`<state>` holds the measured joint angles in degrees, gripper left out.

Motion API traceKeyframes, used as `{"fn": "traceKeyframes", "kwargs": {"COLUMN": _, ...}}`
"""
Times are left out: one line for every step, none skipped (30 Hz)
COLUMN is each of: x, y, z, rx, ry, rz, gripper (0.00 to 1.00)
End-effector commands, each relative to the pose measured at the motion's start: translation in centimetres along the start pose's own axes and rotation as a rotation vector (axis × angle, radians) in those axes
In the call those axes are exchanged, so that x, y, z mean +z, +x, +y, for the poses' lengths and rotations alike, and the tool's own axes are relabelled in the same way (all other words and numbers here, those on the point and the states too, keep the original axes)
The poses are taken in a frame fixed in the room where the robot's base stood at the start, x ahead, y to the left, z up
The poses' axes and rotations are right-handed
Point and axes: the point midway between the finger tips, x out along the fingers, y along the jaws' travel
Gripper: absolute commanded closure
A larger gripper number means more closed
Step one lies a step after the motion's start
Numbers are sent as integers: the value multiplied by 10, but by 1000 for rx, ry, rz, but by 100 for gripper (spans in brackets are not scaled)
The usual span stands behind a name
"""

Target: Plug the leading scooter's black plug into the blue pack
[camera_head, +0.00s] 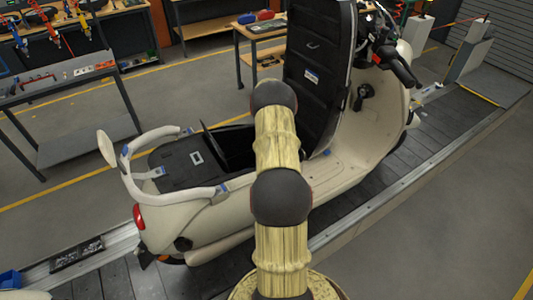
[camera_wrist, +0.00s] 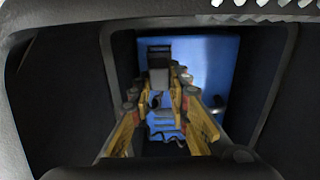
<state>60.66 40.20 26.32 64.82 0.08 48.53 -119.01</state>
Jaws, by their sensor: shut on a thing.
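The cream scooter (camera_head: 205,220) stands on the slat conveyor with its black seat (camera_head: 318,75) raised, so its under-seat bay is open. My arm reaches over the bay and hides my gripper in the head view. In the wrist view my gripper (camera_wrist: 163,88) is down inside the dark bay, its yellow fingers shut on the dark plug (camera_wrist: 158,77).
The bay's dark walls (camera_wrist: 266,75) stand close on both sides of my gripper. The raised seat rises just beyond my arm. A cream grab rail (camera_head: 150,188) with blue tabs curves round the scooter's tail. Workbenches (camera_head: 75,80) stand behind; the floor at right is clear.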

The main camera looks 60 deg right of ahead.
Motion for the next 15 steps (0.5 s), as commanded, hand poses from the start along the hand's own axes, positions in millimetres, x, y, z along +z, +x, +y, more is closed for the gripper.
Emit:
{"fn": "traceKeyframes", "kwargs": {"x": 0, "y": 1, "z": 0, "rx": 0, "ry": 0, "rz": 0, "gripper": 100}}
{"fn": "traceKeyframes", "kwargs": {"x": 0, "y": 2, "z": 0, "rx": 0, "ry": 0, "rz": 0, "gripper": 100}}
{"fn": "traceKeyframes", "kwargs": {"x": 0, "y": 3, "z": 0, "rx": 0, "ry": 0, "rz": 0, "gripper": 100}}
{"fn": "traceKeyframes", "kwargs": {"x": 0, "y": 4, "z": 0, "rx": 0, "ry": 0, "rz": 0, "gripper": 100}}
{"fn": "traceKeyframes", "kwargs": {"x": 0, "y": 4, "z": 0, "rx": 0, "ry": 0, "rz": 0, "gripper": 100}}
{"fn": "traceKeyframes", "kwargs": {"x": 0, "y": 5, "z": 0, "rx": 0, "ry": 0, "rz": 0, "gripper": 100}}
{"fn": "traceKeyframes", "kwargs": {"x": 0, "y": 6, "z": 0, "rx": 0, "ry": 0, "rz": 0, "gripper": 100}}
{"fn": "traceKeyframes", "kwargs": {"x": 0, "y": 7, "z": 0, "rx": 0, "ry": 0, "rz": 0, "gripper": 100}}
{"fn": "traceKeyframes", "kwargs": {"x": 0, "y": 8, "z": 0, "rx": 0, "ry": 0, "rz": 0, "gripper": 100}}
{"fn": "traceKeyframes", "kwargs": {"x": 0, "y": 8, "z": 0, "rx": 0, "ry": 0, "rz": 0, "gripper": 100}}
{"fn": "traceKeyframes", "kwargs": {"x": 0, "y": 9, "z": 0, "rx": 0, "ry": 0, "rz": 0, "gripper": 100}}
{"fn": "traceKeyframes", "kwargs": {"x": 0, "y": 10, "z": 0, "rx": 0, "ry": 0, "rz": 0, "gripper": 100}}
{"fn": "traceKeyframes", "kwargs": {"x": 0, "y": 10, "z": 0, "rx": 0, "ry": 0, "rz": 0, "gripper": 100}}
{"fn": "traceKeyframes", "kwargs": {"x": 0, "y": 11, "z": 0, "rx": 0, "ry": 0, "rz": 0, "gripper": 100}}
{"fn": "traceKeyframes", "kwargs": {"x": 0, "y": 12, "z": 0, "rx": 0, "ry": 0, "rz": 0, "gripper": 100}}
